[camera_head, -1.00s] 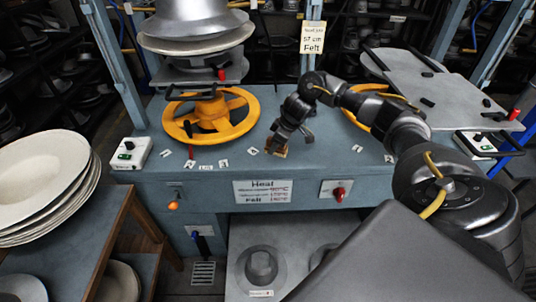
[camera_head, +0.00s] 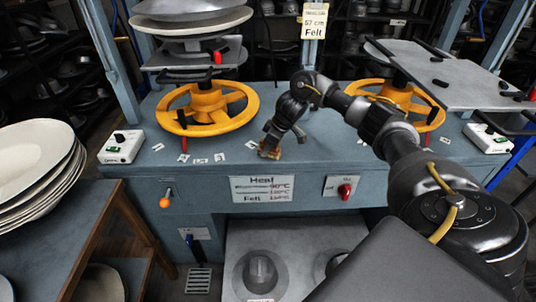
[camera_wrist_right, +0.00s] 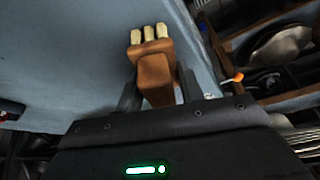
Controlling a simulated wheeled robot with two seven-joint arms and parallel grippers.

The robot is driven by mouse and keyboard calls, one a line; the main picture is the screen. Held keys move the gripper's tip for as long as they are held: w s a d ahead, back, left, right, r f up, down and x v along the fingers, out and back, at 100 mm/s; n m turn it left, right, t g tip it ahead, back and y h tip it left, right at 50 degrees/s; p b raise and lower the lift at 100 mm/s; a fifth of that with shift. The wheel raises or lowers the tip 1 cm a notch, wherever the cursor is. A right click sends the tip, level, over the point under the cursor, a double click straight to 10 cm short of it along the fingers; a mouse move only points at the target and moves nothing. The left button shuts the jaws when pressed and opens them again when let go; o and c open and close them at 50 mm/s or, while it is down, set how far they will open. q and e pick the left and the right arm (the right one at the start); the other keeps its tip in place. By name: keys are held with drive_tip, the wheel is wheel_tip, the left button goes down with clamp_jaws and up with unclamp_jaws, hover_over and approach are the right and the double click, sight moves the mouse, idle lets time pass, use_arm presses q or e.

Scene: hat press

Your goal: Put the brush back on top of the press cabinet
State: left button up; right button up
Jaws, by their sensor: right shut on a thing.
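The brush (camera_head: 268,152) is a small brown wooden block with pale bristle tufts. In the head view it is at the front part of the blue-grey press cabinet (camera_head: 330,150) top, between the two yellow wheels. My right gripper (camera_head: 276,143) is shut on it from above. In the right wrist view the brush (camera_wrist_right: 155,75) sits between the fingers of my right gripper (camera_wrist_right: 158,88), its light tufts pointing away from the palm. Whether the brush touches the cabinet top cannot be told. My left gripper is out of view.
A yellow wheel (camera_head: 207,108) stands left of the gripper and another yellow wheel (camera_head: 398,102) is behind my right arm. White control boxes (camera_head: 121,147) sit at the cabinet's sides. Stacked pale hat forms (camera_head: 35,165) stand on a side table at left. Cabinet top between the wheels is mostly clear.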

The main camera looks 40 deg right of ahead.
drive_tip(key=o, duration=0.5)
drive_tip(key=shift+f, duration=0.15)
drive_tip(key=o, duration=0.4)
drive_tip(key=shift+o, duration=0.2)
drive_tip(key=shift+r, duration=0.2)
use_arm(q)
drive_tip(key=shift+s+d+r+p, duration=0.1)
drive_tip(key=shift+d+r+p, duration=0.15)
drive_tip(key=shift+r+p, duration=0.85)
use_arm(e)
drive_tip(key=v, duration=1.2)
